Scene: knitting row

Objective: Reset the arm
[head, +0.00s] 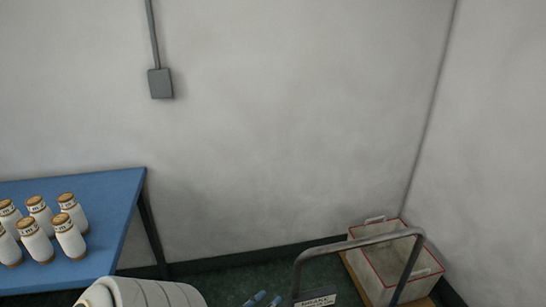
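Neither of my grippers shows in the head view. A pale, rounded, ribbed shape (150,292) rises at the bottom edge, left of centre. It is cut off by the frame, and I cannot tell whether it is part of my arm. No gripper is seen touching or holding anything.
A blue table (112,190) at the left holds several white yarn cones (68,237) with brown tops. A bent metal handle (352,243) and a dark label plate stand in front of a red-rimmed bin (425,277) in the corner. Small blue pieces (257,298) lie nearby. Walls enclose the space.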

